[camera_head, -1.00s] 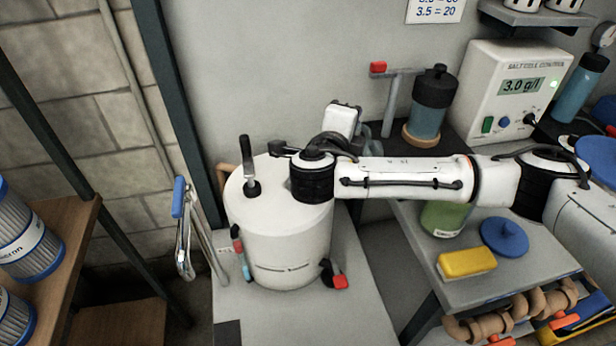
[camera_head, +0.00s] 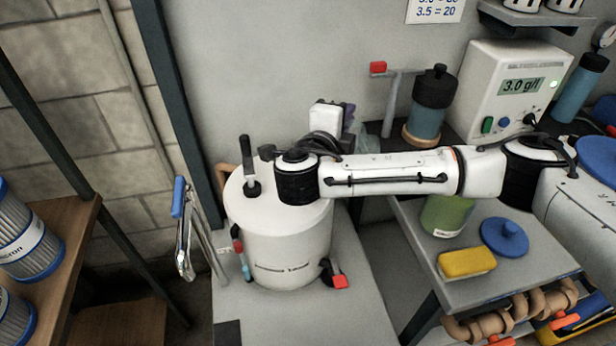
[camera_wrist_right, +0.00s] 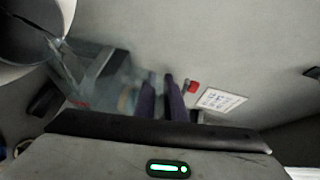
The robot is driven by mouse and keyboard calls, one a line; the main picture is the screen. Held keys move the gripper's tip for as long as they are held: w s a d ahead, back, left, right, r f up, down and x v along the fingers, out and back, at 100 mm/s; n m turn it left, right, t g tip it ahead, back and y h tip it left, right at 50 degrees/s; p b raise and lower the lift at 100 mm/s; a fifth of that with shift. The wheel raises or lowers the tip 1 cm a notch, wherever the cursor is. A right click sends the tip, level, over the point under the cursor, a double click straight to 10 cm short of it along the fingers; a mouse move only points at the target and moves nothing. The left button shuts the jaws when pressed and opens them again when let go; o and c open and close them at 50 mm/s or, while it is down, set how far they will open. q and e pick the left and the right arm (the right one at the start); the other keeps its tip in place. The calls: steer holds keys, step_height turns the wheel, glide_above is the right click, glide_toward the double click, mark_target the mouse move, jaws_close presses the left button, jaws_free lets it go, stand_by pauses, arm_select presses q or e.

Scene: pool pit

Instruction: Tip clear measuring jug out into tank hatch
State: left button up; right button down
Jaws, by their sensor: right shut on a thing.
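The white cylindrical tank (camera_head: 285,245) stands left of centre in the head view, with a black-handled lever on its top. My right arm crosses over the tank's top, and I cannot make out the hatch opening behind it. My right gripper (camera_wrist_right: 160,85) is shut on the clear measuring jug (camera_wrist_right: 97,72), seen at the fingers in the wrist view. In the head view, only a bluish sliver of the jug (camera_head: 358,134) shows behind my wrist, so its tilt and contents cannot be told. My left gripper is out of view.
A dark-lidded blue bottle (camera_head: 430,105) and the salt-cell control box (camera_head: 507,85) stand at the back right. A yellow sponge (camera_head: 466,262) and blue lid (camera_head: 504,237) lie on the grey bench. A shelf with filter cartridges (camera_head: 28,240) is at left.

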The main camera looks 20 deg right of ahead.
steer(key=shift+w+a+r+n, duration=0.15)
steer(key=shift+a+r+n, duration=0.15)
steer(key=shift+a+n, duration=0.25)
steer(key=shift+w+a+r+n+t+h, duration=0.2)
steer(key=shift+a+r+n+h, duration=0.15)
steer(key=shift+a, duration=0.25)
steer(key=shift+w+a+r+n+t+h, duration=0.15)
steer(key=shift+a+n+t+h, duration=0.1)
steer(key=shift+a+n, duration=0.25)
steer(key=shift+w+a+f+n, duration=0.1)
steer(key=shift+a+f+n, duration=0.1)
steer(key=shift+a+n, duration=0.25)
steer(key=shift+a+r, duration=0.1)
